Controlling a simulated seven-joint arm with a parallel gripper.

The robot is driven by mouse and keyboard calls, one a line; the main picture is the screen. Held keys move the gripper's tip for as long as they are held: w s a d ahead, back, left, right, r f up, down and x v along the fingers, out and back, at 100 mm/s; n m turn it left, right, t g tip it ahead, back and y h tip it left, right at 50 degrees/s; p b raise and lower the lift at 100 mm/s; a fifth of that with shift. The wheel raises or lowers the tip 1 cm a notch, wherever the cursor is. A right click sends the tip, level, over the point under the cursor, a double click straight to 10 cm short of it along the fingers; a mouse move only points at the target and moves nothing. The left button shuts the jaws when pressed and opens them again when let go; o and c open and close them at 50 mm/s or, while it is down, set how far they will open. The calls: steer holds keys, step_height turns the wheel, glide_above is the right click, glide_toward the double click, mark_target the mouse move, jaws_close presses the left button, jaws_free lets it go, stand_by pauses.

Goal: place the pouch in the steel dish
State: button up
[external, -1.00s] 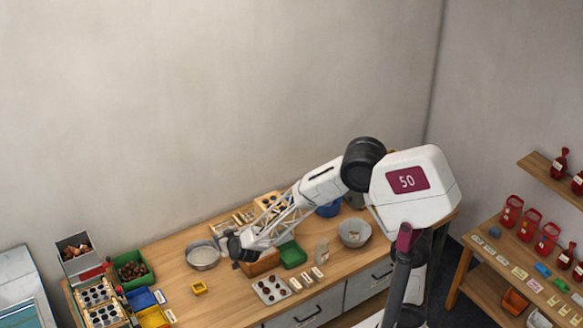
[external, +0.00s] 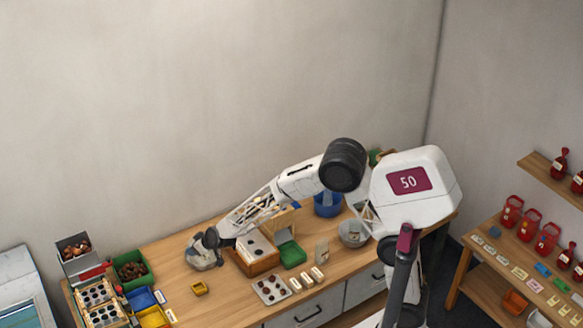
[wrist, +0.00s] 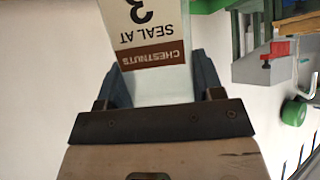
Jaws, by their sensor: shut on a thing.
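In the wrist view, my gripper (wrist: 163,82) is shut on the pale pouch (wrist: 160,88), which has a brown band reading "CHESTNUTS" and the words "SEAL AT 3". The pouch is between the two fingers.
A green bin of chestnuts (external: 131,269) is to the left. A grey bowl (external: 353,234) stands farther right.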

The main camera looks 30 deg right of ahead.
steer(key=shift+w+a+f+n+g, duration=0.45)
steer(key=shift+a+f+n+g, duration=0.25)
steer(key=shift+a+g, duration=0.2)
steer(key=shift+w+a+f+n+g, duration=0.4)
steer(key=shift+a+f+n+g, duration=0.15)
steer(key=shift+a+n+g, duration=0.3)
steer(key=w+d+f+n+g+h, duration=0.2)
steer(key=w+d+f+n+h, duration=0.1)
steer(key=w+n+h, duration=0.1)
steer(key=w+d+f+n+g+h, duration=0.3)
steer(key=w+d+n+h, duration=0.1)
steer(key=w, duration=0.3)
steer(key=shift+w+n+h, duration=0.2)
steer(key=shift+n+h, duration=0.15)
steer(key=shift+h, duration=0.45)
steer(key=shift+f, duration=0.2)
